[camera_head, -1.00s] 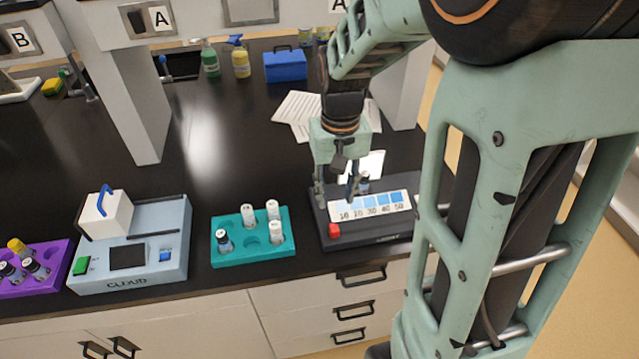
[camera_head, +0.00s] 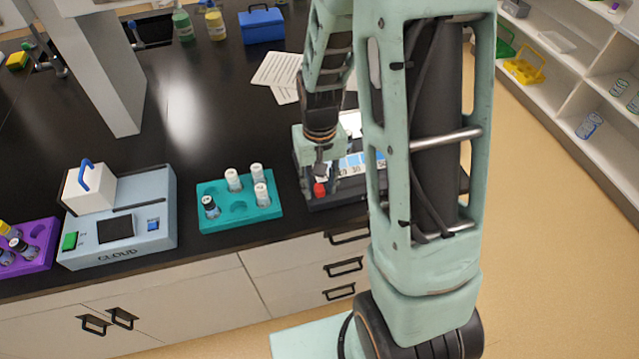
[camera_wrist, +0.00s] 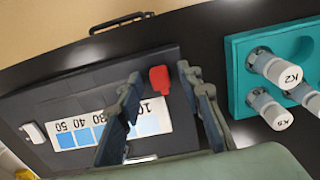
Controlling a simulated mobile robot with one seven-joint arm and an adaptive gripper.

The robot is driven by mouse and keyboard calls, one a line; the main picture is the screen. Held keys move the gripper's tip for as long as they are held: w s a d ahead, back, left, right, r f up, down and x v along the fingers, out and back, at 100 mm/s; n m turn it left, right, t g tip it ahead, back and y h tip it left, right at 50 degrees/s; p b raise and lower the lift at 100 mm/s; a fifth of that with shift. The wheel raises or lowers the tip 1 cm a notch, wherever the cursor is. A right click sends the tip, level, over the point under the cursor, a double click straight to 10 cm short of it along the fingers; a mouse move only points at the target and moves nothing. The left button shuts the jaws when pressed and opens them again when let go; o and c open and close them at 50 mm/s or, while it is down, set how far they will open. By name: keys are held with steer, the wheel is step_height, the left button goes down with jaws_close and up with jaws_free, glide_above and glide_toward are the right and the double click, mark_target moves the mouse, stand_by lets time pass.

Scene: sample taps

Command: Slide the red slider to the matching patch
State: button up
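The red slider (camera_head: 319,190) sits at the left end of the dark comparator box (camera_head: 325,203). The wrist view shows the slider (camera_wrist: 159,79) beside the 10 end of the colour strip (camera_wrist: 152,118). The strip has patches in shades of blue, and I read 10, 30, 40 and 50; a finger hides part of it. My gripper (camera_wrist: 160,84) is open, with one finger on each side of the slider and visible gaps between. In the head view my gripper (camera_head: 321,170) is over the slider's end of the box, and my arm hides the box's right part.
A teal rack (camera_head: 238,221) with several vials stands just left of the box. Further left are a grey-blue CLOUD device (camera_head: 150,236) and a purple rack (camera_head: 28,262). Papers (camera_head: 277,70) and a blue case (camera_head: 262,25) lie behind. A white object (camera_wrist: 33,132) is on the box's other end.

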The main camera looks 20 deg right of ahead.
mark_target(348, 188)
jaws_close()
stand_by(0.3)
steer(key=d+b, duration=0.1)
steer(key=d, duration=0.6)
steer(key=shift+d, duration=0.15)
jaws_free()
